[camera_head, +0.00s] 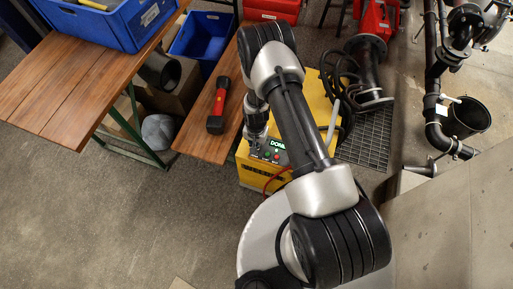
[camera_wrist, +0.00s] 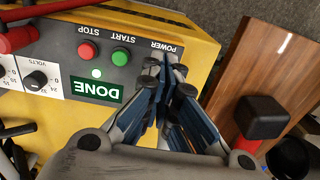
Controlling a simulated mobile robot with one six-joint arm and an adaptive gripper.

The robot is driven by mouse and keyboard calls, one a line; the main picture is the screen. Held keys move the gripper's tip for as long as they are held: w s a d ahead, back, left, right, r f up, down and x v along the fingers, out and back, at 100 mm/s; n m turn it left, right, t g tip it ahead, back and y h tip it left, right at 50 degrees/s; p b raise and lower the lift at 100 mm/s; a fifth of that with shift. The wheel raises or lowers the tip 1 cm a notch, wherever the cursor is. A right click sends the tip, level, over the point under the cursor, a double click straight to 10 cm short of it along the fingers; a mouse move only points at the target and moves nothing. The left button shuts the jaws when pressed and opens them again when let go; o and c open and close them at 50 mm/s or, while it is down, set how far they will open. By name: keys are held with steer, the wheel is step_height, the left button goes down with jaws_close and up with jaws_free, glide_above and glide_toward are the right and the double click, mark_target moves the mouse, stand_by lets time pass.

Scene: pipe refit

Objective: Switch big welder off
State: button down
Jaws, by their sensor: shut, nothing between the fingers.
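The big welder is a yellow box (camera_head: 249,175) with a grey control panel, standing at the centre of the head view. In the wrist view its panel (camera_wrist: 82,38) appears upside down. It has a red STOP button (camera_wrist: 84,52), a green START button (camera_wrist: 120,56), a VOLTS knob (camera_wrist: 36,80) and a green DONE display (camera_wrist: 95,91). The POWER label (camera_wrist: 166,46) shows just beyond my fingertips. Any power switch by it is hidden behind the fingers. My gripper (camera_wrist: 162,82) is shut and empty over that corner; contact cannot be told. In the head view my gripper (camera_head: 257,142) points down at the panel.
A wooden bench (camera_head: 195,137) beside the welder holds a red-and-black torch (camera_head: 218,107). A wooden table (camera_head: 62,85) with a blue crate (camera_head: 130,25) is at the left. Cables (camera_head: 340,85), a flanged pipe (camera_head: 368,70) and a floor grate (camera_head: 368,140) lie right of the welder. The floor at front left is clear.

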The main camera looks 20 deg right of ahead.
steer(key=shift+f+b, duration=0.95)
steer(key=shift+f, duration=0.1)
stand_by(0.4)
steer(key=shift+r, duration=0.1)
steer(key=shift+r+p, duration=2.35)
steer(key=shift+r, duration=1.1)
